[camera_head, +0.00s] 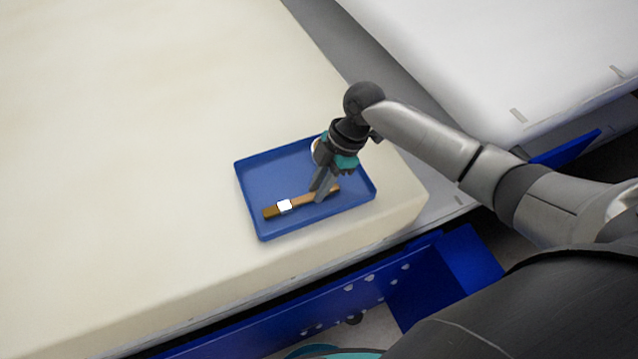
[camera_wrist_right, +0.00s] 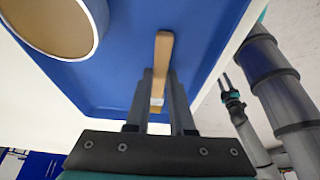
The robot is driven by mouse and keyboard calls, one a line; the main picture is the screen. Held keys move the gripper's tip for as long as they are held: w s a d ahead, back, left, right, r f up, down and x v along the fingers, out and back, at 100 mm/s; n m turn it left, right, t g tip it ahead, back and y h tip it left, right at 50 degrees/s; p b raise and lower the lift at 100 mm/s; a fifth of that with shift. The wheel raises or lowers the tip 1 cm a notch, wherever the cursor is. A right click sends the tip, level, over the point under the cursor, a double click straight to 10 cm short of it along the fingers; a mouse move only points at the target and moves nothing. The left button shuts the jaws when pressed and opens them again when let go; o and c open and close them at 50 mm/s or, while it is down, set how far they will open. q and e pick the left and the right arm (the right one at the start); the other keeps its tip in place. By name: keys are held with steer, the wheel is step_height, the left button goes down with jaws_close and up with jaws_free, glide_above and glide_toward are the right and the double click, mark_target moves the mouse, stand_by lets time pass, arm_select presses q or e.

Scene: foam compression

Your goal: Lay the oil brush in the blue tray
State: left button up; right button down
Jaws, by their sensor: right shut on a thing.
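The oil brush (camera_head: 300,203) has a wooden handle, a white band and a brown bristle end. In the head view it lies within the outline of the blue tray (camera_head: 262,162), bristles to the left. My right gripper (camera_head: 320,194) reaches down over the tray and is shut on the brush's handle. In the right wrist view the handle (camera_wrist_right: 163,55) runs out between the fingers (camera_wrist_right: 160,95) over the blue tray floor (camera_wrist_right: 115,75). Whether the brush rests fully on the floor is hard to tell. My left gripper (camera_wrist_right: 226,84) shows small in the wrist view, its opening unclear.
A round white-rimmed thing with a tan inside (camera_wrist_right: 48,22) is at the tray's far side, mostly hidden behind my right gripper in the head view. The tray stands near the corner of a cream foam block (camera_head: 130,150). A white block (camera_head: 500,50) stands beyond a gap.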

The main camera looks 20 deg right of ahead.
steer(key=c, duration=0.7)
jaws_free()
steer(key=v, duration=1.5)
steer(key=shift+s, duration=0.15)
